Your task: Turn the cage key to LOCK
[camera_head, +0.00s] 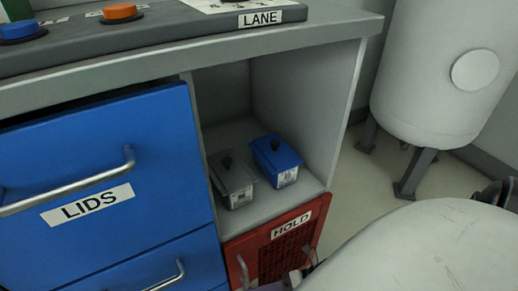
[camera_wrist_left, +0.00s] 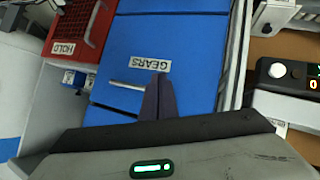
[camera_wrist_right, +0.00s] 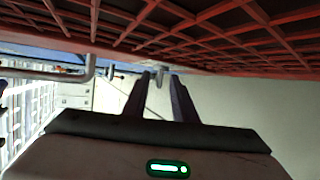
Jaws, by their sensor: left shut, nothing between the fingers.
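The red cage (camera_head: 292,245) with a HOLD label is at the bottom of the head view, below an open shelf. A metal handle (camera_head: 243,270) is on its left side. A small grey part (camera_head: 309,254), possibly the key, shows at its right edge; its setting cannot be read. My right gripper (camera_head: 290,282) is partly in view at the cage's lower edge. In the right wrist view the fingers (camera_wrist_right: 160,80) are apart, below the red grid. A small grey piece (camera_wrist_right: 160,75) shows between the tips, apparently not gripped. My left gripper (camera_wrist_left: 160,78) is shut and empty before the GEARS drawer.
The blue LIDS drawer (camera_head: 90,170) is left of the cage. A grey box (camera_head: 233,180) and a blue box (camera_head: 277,160) stand on the shelf above it. A white tank (camera_head: 435,80) stands at the right. Buttons (camera_head: 120,11) sit on the counter.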

